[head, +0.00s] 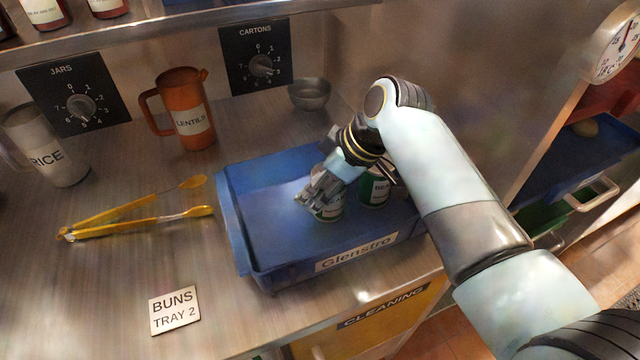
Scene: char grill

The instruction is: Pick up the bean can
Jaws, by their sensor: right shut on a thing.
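A small can (329,213) with a pale label and a green band stands in the blue tray (240,235). My right gripper (322,204) comes down over it from above and is shut on it. The fingers cover most of its top and label, so I cannot read whether it says beans. A second green can (375,190) with a white label stands just to the right in the same tray, partly behind my wrist. My left gripper is not in view.
Yellow tongs (140,221) lie left of the tray. A RICE jug (50,150), an orange LENTILS jug (184,115) and a metal bowl (309,94) stand along the back. A BUNS TRAY 2 card (174,310) lies in front. The tray's left part is empty.

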